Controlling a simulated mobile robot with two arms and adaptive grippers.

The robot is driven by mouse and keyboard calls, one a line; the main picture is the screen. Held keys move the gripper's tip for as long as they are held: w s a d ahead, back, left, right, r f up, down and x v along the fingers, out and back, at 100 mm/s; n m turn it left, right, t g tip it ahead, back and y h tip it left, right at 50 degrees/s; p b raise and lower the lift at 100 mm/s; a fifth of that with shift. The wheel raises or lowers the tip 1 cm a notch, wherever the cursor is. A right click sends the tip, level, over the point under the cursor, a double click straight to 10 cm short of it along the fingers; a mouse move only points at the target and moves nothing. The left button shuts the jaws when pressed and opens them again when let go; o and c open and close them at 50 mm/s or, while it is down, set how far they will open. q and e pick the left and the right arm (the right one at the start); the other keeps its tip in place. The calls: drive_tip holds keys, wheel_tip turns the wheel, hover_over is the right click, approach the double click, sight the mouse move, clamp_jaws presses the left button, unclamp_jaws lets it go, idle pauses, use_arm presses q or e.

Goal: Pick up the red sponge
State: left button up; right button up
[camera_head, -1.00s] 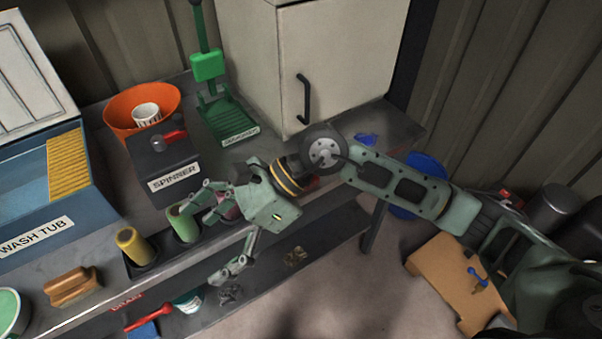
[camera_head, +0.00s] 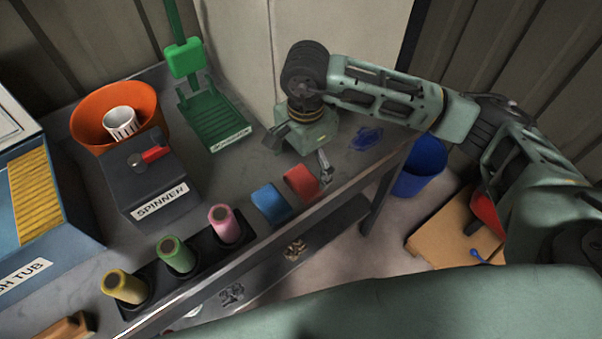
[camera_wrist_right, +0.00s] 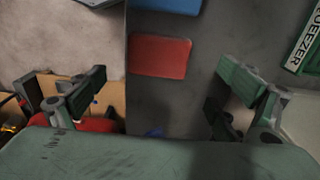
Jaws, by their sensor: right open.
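The red sponge (camera_head: 302,182) lies flat on the grey bench top near its front edge, just right of a blue sponge (camera_head: 271,203). In the right wrist view the red sponge (camera_wrist_right: 160,57) lies ahead of and between the two spread fingers, with bare bench around it. My right gripper (camera_head: 306,158) is above the bench beside the red sponge, pointing down, open and empty. It also shows in the right wrist view (camera_wrist_right: 168,92), where neither finger touches the sponge. My left gripper is not in view.
The blue sponge sits close beside the red one. A green squeezer (camera_head: 211,115) stands behind, next to a pale cabinet (camera_head: 300,40). A dark blue item (camera_head: 366,138) lies right. A black spinner (camera_head: 150,175) and a holder with pink (camera_head: 224,222), green and yellow rolls are left.

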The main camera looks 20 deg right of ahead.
sight(303, 180)
drive_tip(key=f+p, duration=0.1)
drive_tip(key=s+f+p, duration=0.1)
drive_tip(key=f, duration=0.1)
drive_tip(key=shift+a, duration=0.15)
drive_tip(key=shift+w+f+p, duration=0.25)
drive_tip(key=shift+f+p, duration=0.2)
drive_tip(key=shift+f, duration=1)
drive_tip(key=c, duration=0.7)
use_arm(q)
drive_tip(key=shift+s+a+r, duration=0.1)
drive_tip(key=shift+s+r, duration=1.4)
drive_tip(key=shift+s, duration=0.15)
use_arm(e)
drive_tip(key=c, duration=0.3)
